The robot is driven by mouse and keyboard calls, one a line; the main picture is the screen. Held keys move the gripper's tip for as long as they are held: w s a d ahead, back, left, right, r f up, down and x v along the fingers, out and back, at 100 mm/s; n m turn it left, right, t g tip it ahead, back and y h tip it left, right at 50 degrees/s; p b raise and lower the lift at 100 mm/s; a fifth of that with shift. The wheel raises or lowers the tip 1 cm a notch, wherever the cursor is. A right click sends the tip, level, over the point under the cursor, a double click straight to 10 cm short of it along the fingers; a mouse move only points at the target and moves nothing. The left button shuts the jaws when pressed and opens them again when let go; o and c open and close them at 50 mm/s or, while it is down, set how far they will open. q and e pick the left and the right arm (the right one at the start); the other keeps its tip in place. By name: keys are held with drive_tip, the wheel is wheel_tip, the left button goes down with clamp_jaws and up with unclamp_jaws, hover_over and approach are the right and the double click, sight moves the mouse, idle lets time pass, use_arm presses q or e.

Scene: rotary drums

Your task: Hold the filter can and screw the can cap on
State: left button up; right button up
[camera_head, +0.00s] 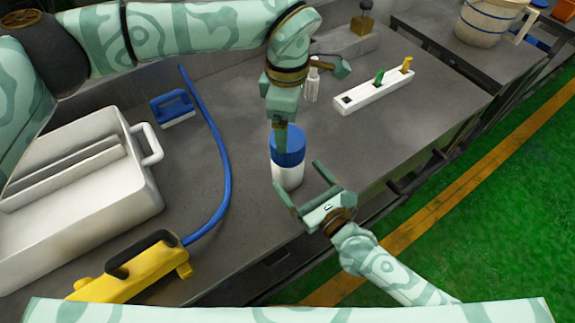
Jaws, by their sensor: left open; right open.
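The filter can (288,176) stands upright on the grey bench near its front edge, with a white lower body. The blue can cap (289,143) sits on top of it; I cannot tell how tightly it is seated. My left gripper (280,145) points down from above at the cap, its fingers in front of the cap's left side and partly hiding it. My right gripper (300,188) is open at the can's lower right, its fingers spread to either side of the white body. I cannot tell whether either gripper touches.
A white tub (150,185) stands at the left, with a yellow tool (130,275) and blue hose (222,165) nearby. A blue-handled brush (173,108), clear bottle (312,82) and white block with green and yellow pegs (372,92) stand behind. The bench's front edge is close.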

drive_tip(key=x, duration=0.6)
drive_tip(key=c, duration=1.9)
use_arm(q)
drive_tip(key=n, duration=0.6)
drive_tip(key=shift+w, duration=0.1)
use_arm(e)
clamp_jaws()
use_arm(q)
drive_tip(key=n, duration=1.2)
drive_tip(key=shift+n, duration=0.3)
drive_tip(key=n, duration=0.4)
drive_tip(key=shift+n, duration=0.3)
drive_tip(key=n, duration=0.3)
drive_tip(key=shift+n, duration=0.4)
